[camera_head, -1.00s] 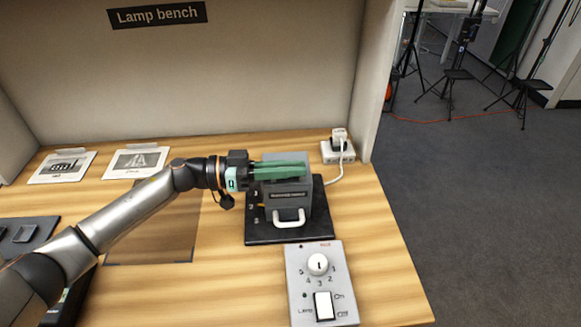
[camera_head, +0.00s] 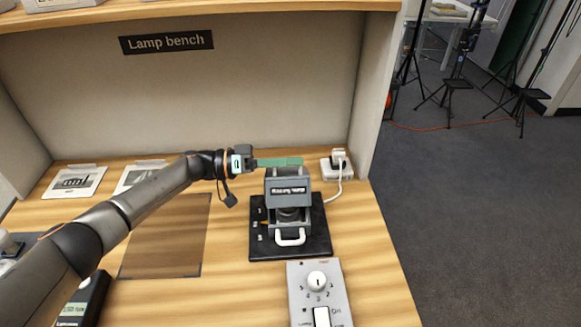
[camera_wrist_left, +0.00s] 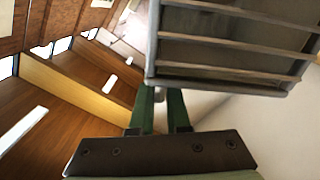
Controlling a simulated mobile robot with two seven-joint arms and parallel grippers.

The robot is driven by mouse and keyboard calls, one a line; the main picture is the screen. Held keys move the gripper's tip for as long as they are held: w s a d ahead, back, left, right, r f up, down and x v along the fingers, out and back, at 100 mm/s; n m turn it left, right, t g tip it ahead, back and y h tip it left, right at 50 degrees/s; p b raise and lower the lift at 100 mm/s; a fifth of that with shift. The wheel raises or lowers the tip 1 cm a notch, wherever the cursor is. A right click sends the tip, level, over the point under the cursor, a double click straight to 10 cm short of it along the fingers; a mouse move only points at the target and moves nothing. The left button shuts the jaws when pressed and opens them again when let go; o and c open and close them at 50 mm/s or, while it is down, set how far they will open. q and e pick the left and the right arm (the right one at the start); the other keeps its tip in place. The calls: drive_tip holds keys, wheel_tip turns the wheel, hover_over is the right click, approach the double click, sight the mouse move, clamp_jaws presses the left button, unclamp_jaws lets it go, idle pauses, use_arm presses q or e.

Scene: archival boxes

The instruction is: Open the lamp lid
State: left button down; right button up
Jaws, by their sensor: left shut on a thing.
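The grey lamp housing (camera_head: 304,222) stands on a black base plate (camera_head: 262,246) on the wooden bench. Its lid (camera_head: 289,190) is tilted up at the back, and a dark round part (camera_head: 288,214) shows in the gap below. A white handle (camera_head: 290,242) is low on the front. My left gripper (camera_head: 298,162), with green fingers, is at the lid's upper edge. In the left wrist view its fingers (camera_wrist_left: 160,96) are closed around a small pale part beside the slatted lid (camera_wrist_left: 235,45). The grip point is partly hidden. My right gripper is out of view.
A control box (camera_head: 318,292) with a dial and switch stands in front. A white socket block (camera_head: 337,168) with a cord is behind right. A brown transparent sheet (camera_head: 165,238) and picture cards (camera_head: 74,182) lie left. The bench's right edge drops to the floor.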

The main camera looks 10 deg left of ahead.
use_arm(q)
drive_tip(key=shift+w+r+n, duration=0.1)
drive_tip(key=shift+w+n, duration=0.4)
drive_tip(key=shift+w, duration=0.05)
drive_tip(key=c, duration=0.9)
unclamp_jaws()
drive_tip(key=shift+a, duration=0.2)
drive_tip(key=a, duration=0.4)
drive_tip(key=s+a+b, duration=0.1)
drive_tip(key=a, duration=0.3)
drive_tip(key=s+a+b, duration=0.1)
drive_tip(key=a, duration=0.3)
drive_tip(key=shift+s, duration=0.15)
